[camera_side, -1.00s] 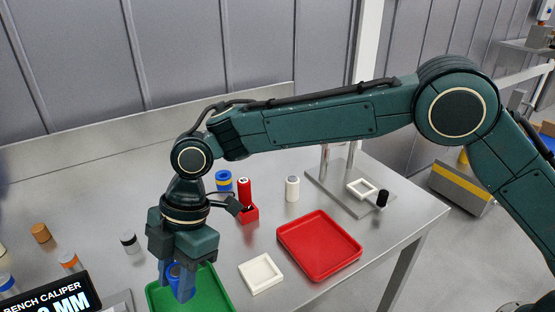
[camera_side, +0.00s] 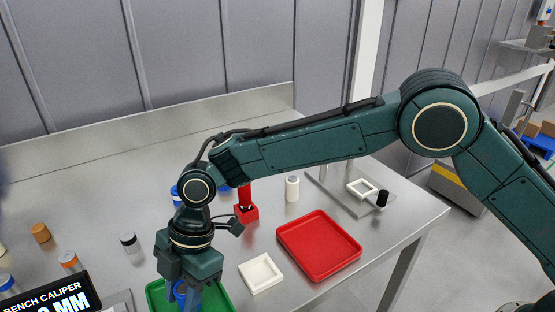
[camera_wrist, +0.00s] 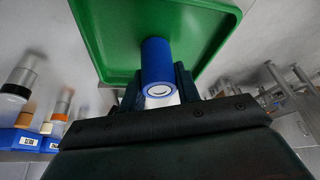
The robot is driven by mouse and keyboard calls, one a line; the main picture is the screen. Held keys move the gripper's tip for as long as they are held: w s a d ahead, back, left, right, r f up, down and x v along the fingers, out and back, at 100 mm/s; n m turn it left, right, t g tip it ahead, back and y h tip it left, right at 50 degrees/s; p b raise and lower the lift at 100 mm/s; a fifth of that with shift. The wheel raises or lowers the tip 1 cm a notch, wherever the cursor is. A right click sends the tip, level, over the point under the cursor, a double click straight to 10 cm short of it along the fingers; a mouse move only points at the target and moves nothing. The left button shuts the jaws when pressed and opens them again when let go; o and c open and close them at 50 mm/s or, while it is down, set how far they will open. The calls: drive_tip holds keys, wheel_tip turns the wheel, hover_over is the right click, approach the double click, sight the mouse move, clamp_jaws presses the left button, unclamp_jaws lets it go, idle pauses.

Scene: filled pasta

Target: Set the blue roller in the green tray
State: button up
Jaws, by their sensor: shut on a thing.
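The blue roller (camera_wrist: 157,62) is a blue cylinder with a pale ringed end, held between the fingers of my gripper (camera_wrist: 157,88) in the wrist view. In the side view the roller (camera_side: 181,291) shows partly between the fingers of my gripper (camera_side: 188,297). The green tray (camera_side: 154,293) lies under the gripper at the bottom of the side view. In the wrist view the green tray (camera_wrist: 110,35) spreads behind the roller. I cannot tell whether the roller touches the tray floor.
A red tray (camera_side: 320,246) and a white square tray (camera_side: 261,273) lie to the right. A red block with a red cylinder (camera_side: 246,205) and a white cylinder (camera_side: 292,188) stand behind. Several small cylinders stand at left, near the caliper display (camera_side: 45,301).

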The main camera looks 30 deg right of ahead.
drive_tip(key=shift+f, duration=0.15)
drive_tip(key=o, duration=1.1)
drive_tip(key=shift+v, duration=6.15)
drive_tip(key=shift+d, duration=0.1)
